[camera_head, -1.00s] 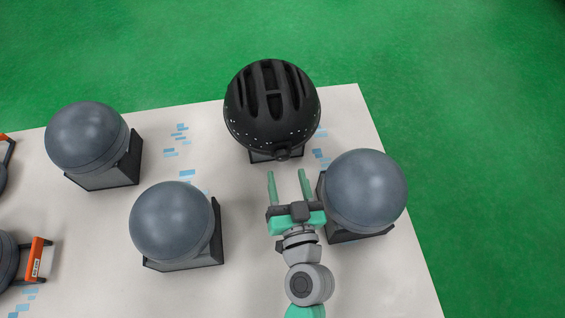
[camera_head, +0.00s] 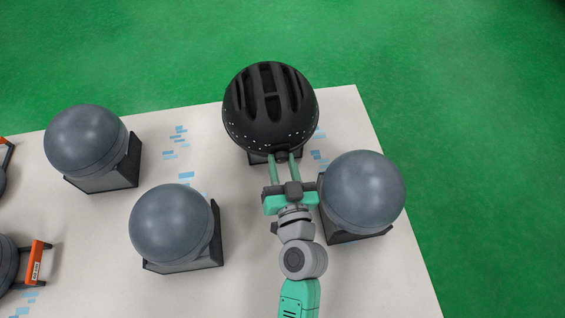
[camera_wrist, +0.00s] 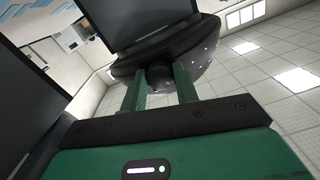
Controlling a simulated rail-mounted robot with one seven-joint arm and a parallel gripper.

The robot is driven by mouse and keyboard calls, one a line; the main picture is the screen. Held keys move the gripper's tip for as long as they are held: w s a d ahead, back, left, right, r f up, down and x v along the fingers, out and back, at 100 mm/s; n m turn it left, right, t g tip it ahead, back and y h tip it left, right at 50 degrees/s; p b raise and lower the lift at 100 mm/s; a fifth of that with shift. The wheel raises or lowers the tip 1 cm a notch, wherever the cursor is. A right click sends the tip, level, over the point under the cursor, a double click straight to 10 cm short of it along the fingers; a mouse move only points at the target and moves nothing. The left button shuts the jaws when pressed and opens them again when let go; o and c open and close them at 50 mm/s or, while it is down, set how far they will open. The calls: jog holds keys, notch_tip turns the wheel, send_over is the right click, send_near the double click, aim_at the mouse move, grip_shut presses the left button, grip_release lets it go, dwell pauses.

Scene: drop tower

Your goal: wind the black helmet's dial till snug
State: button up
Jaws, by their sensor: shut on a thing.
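The black helmet (camera_head: 270,112) with long vents sits on a dark stand at the back of the white table. Its dial is a small dark knob (camera_wrist: 159,76) low on the helmet's near side, seen in the wrist view. My gripper (camera_head: 283,156) reaches it from the near side, its two green fingers shut on the dial. In the wrist view the fingers (camera_wrist: 160,85) stand on either side of the knob, and the helmet's rim (camera_wrist: 180,48) is just above and beyond them. The fingertips' contact is partly hidden in the head view.
A grey dome (camera_head: 362,188) on a dark stand is close to the right of my gripper. Other grey domes stand at the left (camera_head: 172,222) and far left (camera_head: 86,140). An orange-handled frame (camera_head: 38,262) is at the left edge.

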jog(key=shift+m, duration=0.3)
jog(key=m, duration=0.3)
jog(key=shift+m, duration=0.4)
jog(key=m, duration=0.4)
jog(key=shift+m, duration=0.4)
jog(key=shift+y, duration=0.3)
dwell(0.5)
jog(key=o, duration=1)
jog(key=shift+a, duration=0.1)
